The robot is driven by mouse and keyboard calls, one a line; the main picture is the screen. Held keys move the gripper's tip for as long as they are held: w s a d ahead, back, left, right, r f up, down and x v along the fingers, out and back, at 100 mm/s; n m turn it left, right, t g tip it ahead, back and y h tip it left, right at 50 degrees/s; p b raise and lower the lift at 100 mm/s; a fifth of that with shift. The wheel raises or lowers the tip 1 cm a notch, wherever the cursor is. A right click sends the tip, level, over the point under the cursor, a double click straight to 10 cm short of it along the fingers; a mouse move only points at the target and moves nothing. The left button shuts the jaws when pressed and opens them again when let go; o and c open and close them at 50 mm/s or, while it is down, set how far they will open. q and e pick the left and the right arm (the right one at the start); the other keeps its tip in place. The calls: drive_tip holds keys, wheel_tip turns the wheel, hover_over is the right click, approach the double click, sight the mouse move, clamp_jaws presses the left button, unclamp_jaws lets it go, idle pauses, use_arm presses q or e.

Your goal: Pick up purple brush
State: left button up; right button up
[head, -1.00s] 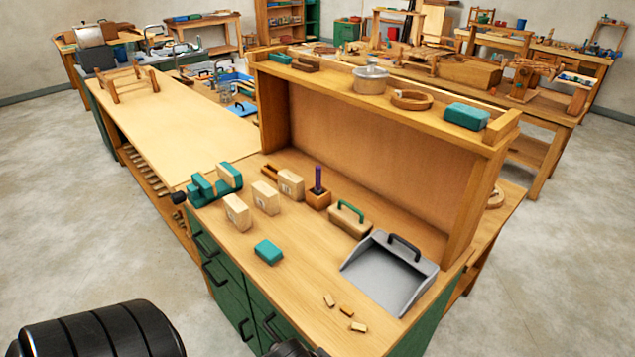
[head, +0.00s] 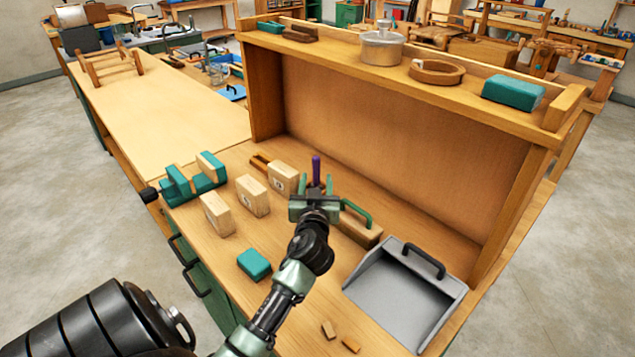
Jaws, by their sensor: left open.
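The purple brush (head: 316,168) stands upright on the workbench (head: 222,258), in front of the back panel; only its upper handle shows and its lower part is hidden behind my left gripper. My left gripper (head: 316,187) is open, with its fingers pointing away from me at the brush. The handle shows between or just beyond the fingertips; I cannot tell whether they touch it. My right gripper is not in view.
Pale wooden blocks (head: 253,195) stand left of the gripper. A green-handled wooden block (head: 358,226) and a grey dustpan (head: 403,293) lie right of it. A teal block (head: 254,264) sits nearer. A shelf (head: 480,98) rises behind.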

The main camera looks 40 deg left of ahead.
sight(316, 165)
use_arm(q)
drive_tip(key=shift+w+a+r+p, duration=0.3)
drive_tip(key=shift+w+a+r, duration=0.35)
drive_tip(key=shift+w, duration=0.05)
drive_tip(key=shift+r+p+x, duration=0.25)
drive_tip(key=shift+p+x, duration=0.35)
drive_tip(key=shift+x, duration=0.4)
drive_tip(key=shift+w+a+f, duration=0.2)
drive_tip(key=shift+w+a, duration=0.3)
drive_tip(key=shift+a, duration=0.05)
drive_tip(key=shift+w+a+f, duration=0.2)
drive_tip(key=shift+w+a, duration=0.3)
drive_tip(key=shift+w, duration=0.05)
drive_tip(key=shift+w+a, duration=0.15)
drive_tip(key=shift+w, duration=0.05)
clamp_jaws()
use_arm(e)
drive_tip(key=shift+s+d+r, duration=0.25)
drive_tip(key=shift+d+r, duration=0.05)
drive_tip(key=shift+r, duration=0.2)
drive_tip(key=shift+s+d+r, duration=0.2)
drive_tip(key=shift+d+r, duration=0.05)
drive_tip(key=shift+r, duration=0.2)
